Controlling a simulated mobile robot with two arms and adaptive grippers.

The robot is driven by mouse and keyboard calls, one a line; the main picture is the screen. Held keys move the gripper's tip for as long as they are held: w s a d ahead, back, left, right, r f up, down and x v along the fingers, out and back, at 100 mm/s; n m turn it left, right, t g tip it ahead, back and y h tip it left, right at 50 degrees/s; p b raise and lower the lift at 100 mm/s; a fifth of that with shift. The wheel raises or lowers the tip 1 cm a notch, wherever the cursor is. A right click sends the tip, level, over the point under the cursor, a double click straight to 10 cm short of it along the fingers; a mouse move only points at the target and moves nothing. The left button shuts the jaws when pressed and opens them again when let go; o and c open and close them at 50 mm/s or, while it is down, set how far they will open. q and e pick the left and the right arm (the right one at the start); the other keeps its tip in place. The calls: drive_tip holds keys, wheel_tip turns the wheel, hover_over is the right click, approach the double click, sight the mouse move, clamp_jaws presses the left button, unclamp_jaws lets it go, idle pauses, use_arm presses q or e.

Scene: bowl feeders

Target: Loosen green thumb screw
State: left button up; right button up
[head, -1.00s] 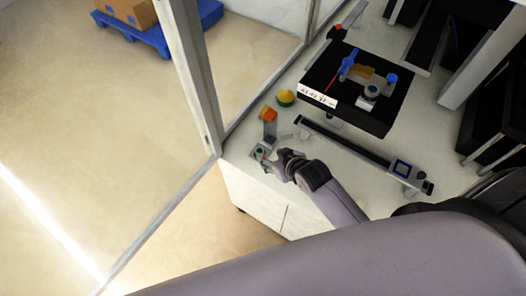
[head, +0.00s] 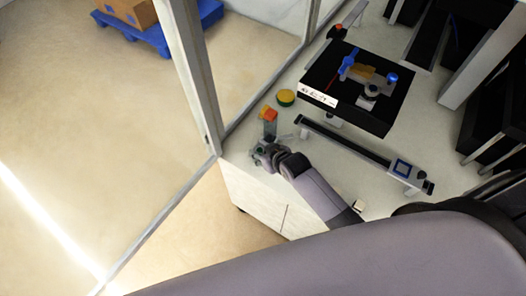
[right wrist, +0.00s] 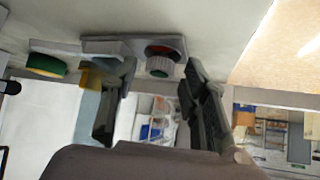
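In the head view my right gripper (head: 260,155) is at the table's near left corner, beside a small green spot, and largely covers the fixture there. My left gripper is not in view.
An orange-topped block (head: 269,114) and a yellow-green dome (head: 286,98) stand just behind the right gripper. A black feeder platform (head: 350,112) and a dark rail (head: 345,143) lie to the right. A glazed frame post (head: 194,75) rises at the left edge.

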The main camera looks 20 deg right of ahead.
clamp_jaws()
idle(0.3)
drive_tip(key=shift+d+n+y, duration=0.15)
drive_tip(key=shift+n+y, duration=0.45)
drive_tip(key=shift+n, duration=0.2)
drive_tip(key=shift+o, duration=0.9)
unclamp_jaws()
drive_tip(key=v, duration=1.2)
drive_tip(key=shift+w, duration=0.15)
